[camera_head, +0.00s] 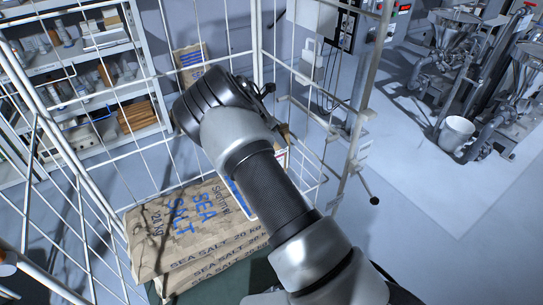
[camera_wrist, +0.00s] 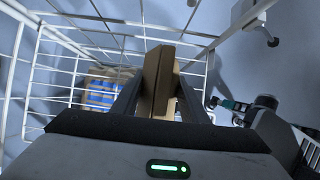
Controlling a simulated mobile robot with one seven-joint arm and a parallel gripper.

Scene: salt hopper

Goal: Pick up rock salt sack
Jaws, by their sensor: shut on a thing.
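My gripper (camera_wrist: 158,100) is shut on a tan, paper-like thing (camera_wrist: 160,72), which stands up between the two dark fingers in the wrist view. It looks like a brown sack seen edge-on; no lettering shows on it, so I cannot tell which sack it is. Brown sacks (camera_head: 175,225) lettered "SEA SALT 20 KG" in blue lie stacked in the wire cage, partly behind my arm. A brown sack with blue marks (camera_head: 190,62) shows upright beyond my wrist.
White wire cage walls (camera_head: 105,85) surround the sacks and stand close to my arm. A cage gate post (camera_head: 355,130) is on the right. Shelves with boxes (camera_head: 85,55) stand at the left. Machines (camera_head: 450,45) and a white bucket (camera_head: 456,133) are at the right, with clear floor before them.

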